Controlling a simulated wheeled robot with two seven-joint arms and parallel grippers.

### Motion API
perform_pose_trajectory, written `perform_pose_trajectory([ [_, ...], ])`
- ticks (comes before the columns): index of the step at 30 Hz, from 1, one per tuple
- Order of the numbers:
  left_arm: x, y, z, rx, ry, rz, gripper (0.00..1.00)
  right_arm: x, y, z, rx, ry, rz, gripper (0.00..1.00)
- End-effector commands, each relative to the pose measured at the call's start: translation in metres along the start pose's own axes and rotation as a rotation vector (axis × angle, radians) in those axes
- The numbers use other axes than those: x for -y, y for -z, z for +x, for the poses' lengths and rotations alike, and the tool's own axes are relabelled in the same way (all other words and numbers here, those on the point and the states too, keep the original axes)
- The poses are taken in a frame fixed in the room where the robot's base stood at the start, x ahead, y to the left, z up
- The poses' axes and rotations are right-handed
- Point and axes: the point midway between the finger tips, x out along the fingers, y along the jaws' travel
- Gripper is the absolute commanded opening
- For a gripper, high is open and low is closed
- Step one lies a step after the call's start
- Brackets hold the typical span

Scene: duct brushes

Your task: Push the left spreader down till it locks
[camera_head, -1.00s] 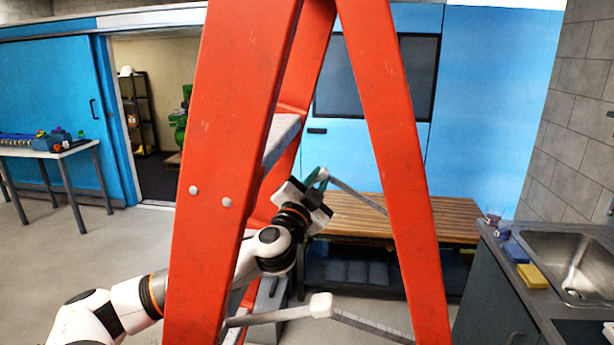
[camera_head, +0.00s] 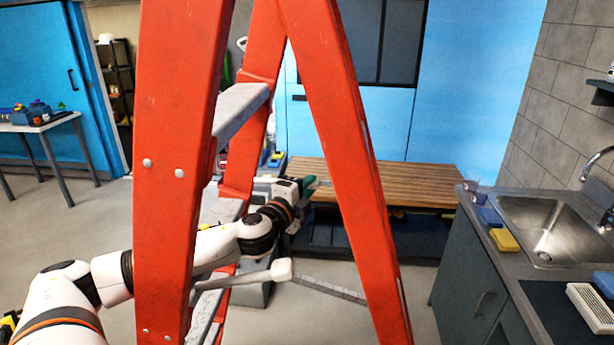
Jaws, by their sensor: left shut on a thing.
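A tall red stepladder (camera_head: 166,150) stands open, seen from its side. My left arm reaches in behind its near front rail. My left gripper (camera_head: 307,186) is shut between the rails, on the far side of the ladder. It grips the left spreader (camera_head: 323,183), the far one, of which only a short grey piece shows, nearly level. The gripper hides its hinge, so I cannot tell whether it is locked. The near spreader (camera_head: 330,287) spans the near side lower in the picture, its pale hinge (camera_head: 282,270) slightly raised. My right gripper is out of view.
The ladder's grey steps (camera_head: 240,114) lie above and beside my left arm. Behind stands a wooden-topped bench (camera_head: 400,184). A sink counter (camera_head: 478,220) with a yellow sponge (camera_head: 504,240) is on the right. A small table (camera_head: 42,124) stands at the far left.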

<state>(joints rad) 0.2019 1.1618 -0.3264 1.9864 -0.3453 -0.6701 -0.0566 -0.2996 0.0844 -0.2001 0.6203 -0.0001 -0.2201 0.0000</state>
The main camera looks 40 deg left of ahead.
Motion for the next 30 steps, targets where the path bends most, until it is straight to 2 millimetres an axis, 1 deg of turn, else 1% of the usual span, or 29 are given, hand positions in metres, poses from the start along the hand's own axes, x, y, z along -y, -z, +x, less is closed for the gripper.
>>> perform_pose_trajectory([
  [7,0.0064,-0.0007,-0.0003,0.003,0.019,0.046,0.0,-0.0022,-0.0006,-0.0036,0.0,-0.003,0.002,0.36],
  [19,0.0092,-0.0005,-0.0005,0.003,0.024,0.054,0.0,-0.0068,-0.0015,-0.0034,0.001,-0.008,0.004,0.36],
  [20,0.0094,-0.0005,-0.0005,0.003,0.025,0.054,0.21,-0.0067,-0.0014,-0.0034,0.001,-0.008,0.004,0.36],
  [21,0.0094,-0.0004,-0.0005,0.002,0.025,0.053,0.28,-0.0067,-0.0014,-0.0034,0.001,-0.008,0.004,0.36],
  [24,0.0089,-0.0003,-0.0004,0.002,0.024,0.052,0.42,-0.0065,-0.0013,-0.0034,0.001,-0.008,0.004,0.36],
  [30,0.0078,-0.0001,-0.0003,0.001,0.022,0.051,0.42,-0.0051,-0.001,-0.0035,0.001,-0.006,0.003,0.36],
])
